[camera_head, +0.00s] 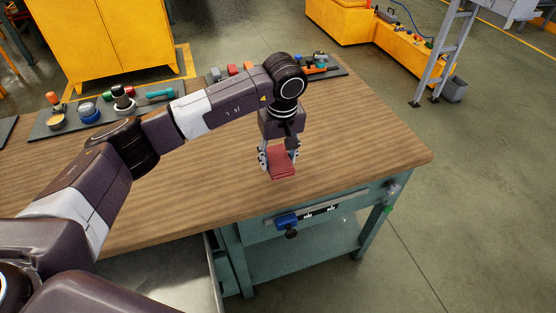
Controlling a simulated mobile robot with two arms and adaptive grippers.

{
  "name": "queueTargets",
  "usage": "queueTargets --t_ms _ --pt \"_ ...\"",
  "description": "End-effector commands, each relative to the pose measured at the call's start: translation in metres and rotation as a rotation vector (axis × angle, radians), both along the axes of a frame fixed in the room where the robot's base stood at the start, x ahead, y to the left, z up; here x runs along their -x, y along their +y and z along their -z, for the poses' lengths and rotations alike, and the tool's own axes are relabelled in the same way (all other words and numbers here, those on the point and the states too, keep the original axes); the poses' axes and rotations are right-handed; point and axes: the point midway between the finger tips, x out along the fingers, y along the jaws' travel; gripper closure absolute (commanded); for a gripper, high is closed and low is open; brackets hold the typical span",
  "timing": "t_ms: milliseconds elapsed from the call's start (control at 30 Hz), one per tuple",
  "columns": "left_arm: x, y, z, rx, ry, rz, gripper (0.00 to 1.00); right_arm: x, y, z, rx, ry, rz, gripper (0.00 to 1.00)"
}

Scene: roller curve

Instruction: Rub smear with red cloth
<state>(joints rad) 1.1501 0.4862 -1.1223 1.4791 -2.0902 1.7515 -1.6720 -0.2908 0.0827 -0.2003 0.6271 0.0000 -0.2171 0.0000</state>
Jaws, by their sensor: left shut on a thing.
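The red cloth (282,164) is a folded, layered pad near the front right part of the wooden workbench (360,130). My left gripper (279,156) points down and is shut on the red cloth, with a finger on each side of it. The cloth is at or just above the bench top; I cannot tell whether it touches. No smear shows on the visible wood; it may be hidden under the cloth or my arm. My right gripper is not in view.
A dark mat (45,127) with small items, including a teal tool (160,94), lies at the back left. Another mat with several small tools, one orange (317,69), lies at the back. The bench's right part is clear. A blue vise-like part (287,221) is at its front edge.

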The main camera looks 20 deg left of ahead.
Motion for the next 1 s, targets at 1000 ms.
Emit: queueTargets --t_ms 1000 --pt "0.007 -0.001 -0.031 0.003 -0.006 0.015 0.80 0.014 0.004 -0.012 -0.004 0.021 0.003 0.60"
